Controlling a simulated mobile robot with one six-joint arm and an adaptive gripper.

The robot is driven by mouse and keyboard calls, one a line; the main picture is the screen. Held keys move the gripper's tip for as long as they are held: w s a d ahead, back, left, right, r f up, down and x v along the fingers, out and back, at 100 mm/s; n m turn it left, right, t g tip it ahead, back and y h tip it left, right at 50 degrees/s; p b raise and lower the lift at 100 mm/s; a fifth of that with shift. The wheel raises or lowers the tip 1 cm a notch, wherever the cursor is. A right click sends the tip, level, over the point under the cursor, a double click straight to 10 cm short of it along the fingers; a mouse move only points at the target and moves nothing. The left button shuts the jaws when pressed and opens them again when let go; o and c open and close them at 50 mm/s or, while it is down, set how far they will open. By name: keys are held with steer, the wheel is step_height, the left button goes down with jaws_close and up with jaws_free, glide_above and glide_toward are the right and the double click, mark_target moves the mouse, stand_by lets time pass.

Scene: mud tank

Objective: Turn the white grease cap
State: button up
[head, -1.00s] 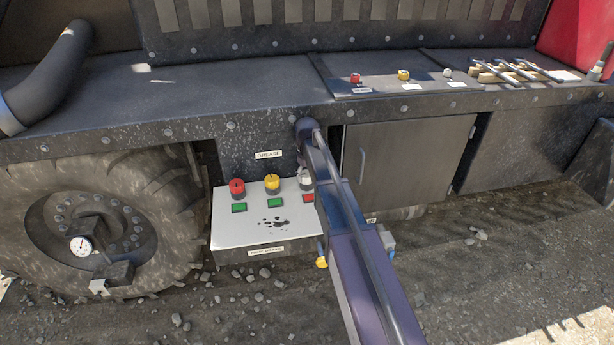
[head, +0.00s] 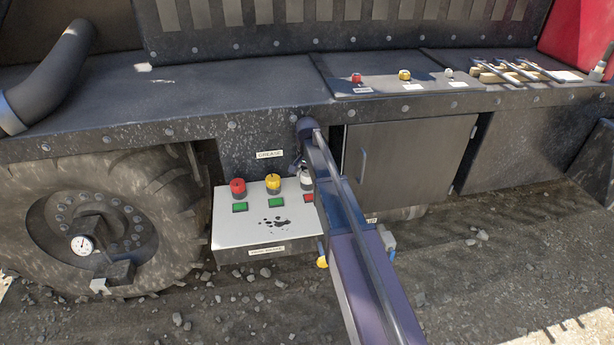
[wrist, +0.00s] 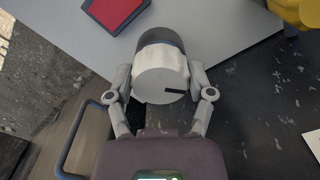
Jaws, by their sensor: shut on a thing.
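The white grease cap (wrist: 160,76) stands on a dark round base and has a short black mark on its face in the wrist view. My gripper (wrist: 160,73) has one finger on each side of the cap and is shut on it. In the head view the white cap (head: 306,180) shows beside my arm, at the right of the row of caps on the pale grease panel (head: 235,222). My arm hides part of the panel there, and the fingers are hard to make out.
A yellow cap (head: 273,183) and a red cap (head: 238,187) stand to the left on the panel, with green plates before them. A red plate (wrist: 118,8) lies by the white cap. A cabinet door with a handle (head: 363,165) is to the right. A wheel (head: 90,225) stands left.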

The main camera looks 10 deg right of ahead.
steer(key=m, duration=0.6)
steer(key=shift+s, duration=0.1)
stand_by(0.3)
steer(key=o, duration=1.1)
steer(key=shift+n, duration=0.4)
